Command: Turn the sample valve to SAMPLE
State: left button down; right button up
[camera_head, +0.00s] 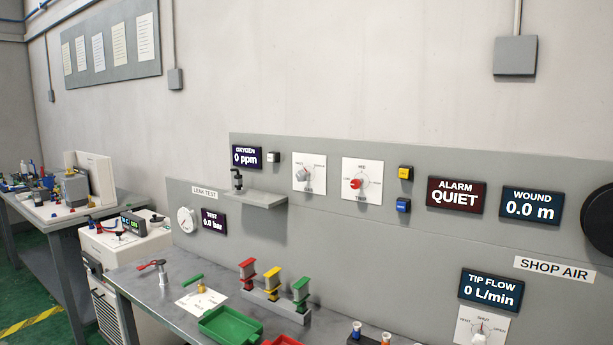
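A white dial plate (320,183) on the grey wall panel carries a grey knob (304,173), right of the OXYGEN display (246,157) reading 0 ppm. Small labels stand at its upper left and upper right; the right one looks like SAMPLE, but the print is tiny. The knob seems turned toward the upper left label, though its exact pointing is hard to tell. Neither of my grippers is in view, and nothing touches the knob.
Beside it is another dial plate with a red knob (356,184), then yellow (405,173) and blue (403,205) buttons. A small shelf (258,199) juts out at lower left. Below stands a workbench (150,290) with a green tray (229,325) and colored clamps.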

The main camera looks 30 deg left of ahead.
aim_at(301, 175)
jog(key=j+u, duration=0.1)
jog(key=j, duration=0.5)
jog(key=i+j+u, duration=0.1)
jog(key=j, duration=0.5)
jog(key=i+j, duration=0.15)
jog(key=j, duration=0.45)
jog(key=u, duration=0.05)
